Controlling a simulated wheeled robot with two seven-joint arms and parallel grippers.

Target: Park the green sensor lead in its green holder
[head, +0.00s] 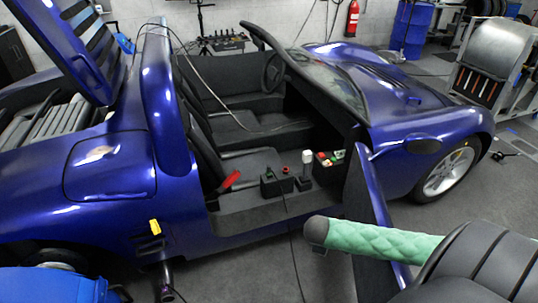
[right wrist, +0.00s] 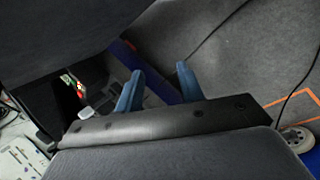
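A thin black lead (head: 291,240) runs from near this block over the sill to the floor. Another green spot (head: 340,154) shows on a box with red and white parts further right. My right gripper (right wrist: 159,69), seen in the right wrist view, is open with two blue fingers apart and nothing between them. It is hidden in the head view. My left gripper is not in view.
The blue car's open door (head: 366,215) stands between the cabin and the front right. A long cable crosses the cabin. A yellow piece (head: 155,227) sits on the car's rear side.

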